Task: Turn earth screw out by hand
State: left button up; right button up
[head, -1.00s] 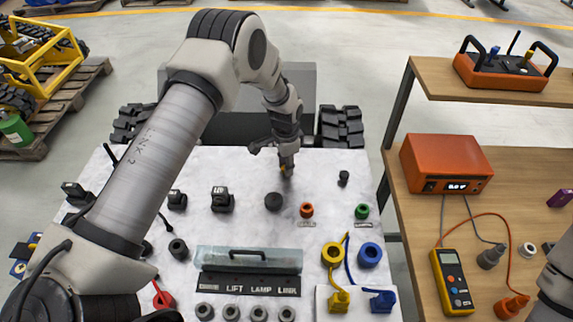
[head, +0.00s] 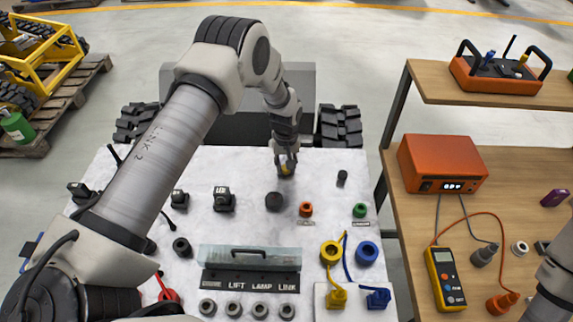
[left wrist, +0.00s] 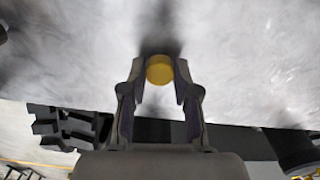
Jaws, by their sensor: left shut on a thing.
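The earth screw shows as a round yellow head (left wrist: 160,69) between the fingertips in the left wrist view, above the pale carrier top. In the head view a small bit of yellow (head: 285,170) shows at the fingertips, near the far edge of the white top. My left gripper (head: 285,166) points down there and is shut on the yellow head; both fingers flank it in the left wrist view. The screw's shaft and any hole under it are hidden. My right gripper is out of view; only part of my right arm shows at the lower right.
The white top (head: 320,185) carries a black round knob (head: 274,201), an orange ring (head: 306,209), a green ring (head: 359,210), black connectors and a clear lidded box (head: 249,259). A wooden bench (head: 400,170) with an orange instrument (head: 443,163) and yellow meter (head: 446,278) stands at right.

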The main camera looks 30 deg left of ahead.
pick_arm(q)
jog(key=shift+s+f, duration=0.1)
jog(key=n+p, duration=0.1)
jog(key=n, duration=0.4)
jog(key=shift+n, duration=0.4)
jog(key=n, duration=0.4)
jog(key=shift+p, duration=0.4)
jog(key=o, duration=0.9)
jog(key=shift+o, duration=0.2)
